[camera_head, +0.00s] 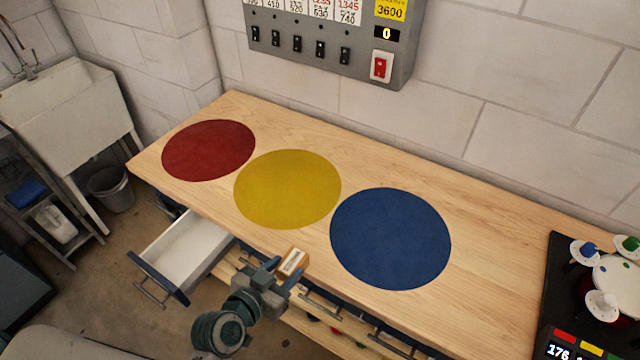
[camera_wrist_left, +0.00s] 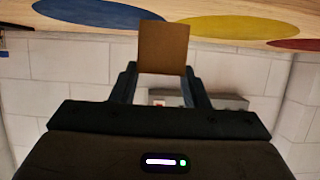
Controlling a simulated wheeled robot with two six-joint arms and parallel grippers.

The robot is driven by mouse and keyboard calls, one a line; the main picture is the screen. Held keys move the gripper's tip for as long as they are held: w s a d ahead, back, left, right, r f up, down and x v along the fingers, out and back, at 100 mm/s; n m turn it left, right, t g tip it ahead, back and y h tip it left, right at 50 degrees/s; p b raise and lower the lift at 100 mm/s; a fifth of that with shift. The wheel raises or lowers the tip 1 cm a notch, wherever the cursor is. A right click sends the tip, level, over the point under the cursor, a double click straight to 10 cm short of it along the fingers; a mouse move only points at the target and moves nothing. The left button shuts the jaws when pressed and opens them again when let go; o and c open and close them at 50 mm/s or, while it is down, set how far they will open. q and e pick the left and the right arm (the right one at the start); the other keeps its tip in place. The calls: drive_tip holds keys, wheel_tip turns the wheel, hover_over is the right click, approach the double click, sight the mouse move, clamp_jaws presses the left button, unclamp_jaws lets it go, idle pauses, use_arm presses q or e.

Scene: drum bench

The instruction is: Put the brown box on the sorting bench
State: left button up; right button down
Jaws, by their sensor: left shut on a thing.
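The brown box (camera_head: 292,262) is small, with a pale label on its top face. My left gripper (camera_head: 280,268) is shut on it and holds it at the front edge of the wooden sorting bench (camera_head: 490,250). In the left wrist view the brown box (camera_wrist_left: 163,47) sits between the two fingers of my left gripper (camera_wrist_left: 162,80), its plain brown face showing. From these views I cannot tell whether the box touches the bench. My right gripper is in neither view.
The bench top has a red circle (camera_head: 208,150), a yellow circle (camera_head: 287,189) and a blue circle (camera_head: 390,238), all bare. An open drawer (camera_head: 180,255) juts out at front left. A dark device with white discs (camera_head: 602,305) stands at the right end. A grey switch panel (camera_head: 330,50) hangs behind.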

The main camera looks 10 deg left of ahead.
use_arm(q)
drive_tip(key=w, duration=0.5)
drive_tip(key=w+a+f+b, duration=0.1)
drive_tip(key=w, duration=0.4)
drive_tip(key=w+a+b, duration=0.1)
drive_tip(key=w, duration=0.4)
drive_tip(key=shift+w+a+f, duration=0.25)
drive_tip(key=shift+w+f, duration=0.15)
wheel_tip(320, 180, down, 4)
drive_tip(key=b, duration=0.4)
drive_tip(key=shift+r, duration=0.3)
drive_tip(key=shift+s, duration=0.1)
drive_tip(key=o, duration=1)
drive_tip(key=shift+r, duration=0.1)
drive_tip(key=b+v, duration=0.2)
drive_tip(key=v, duration=1)
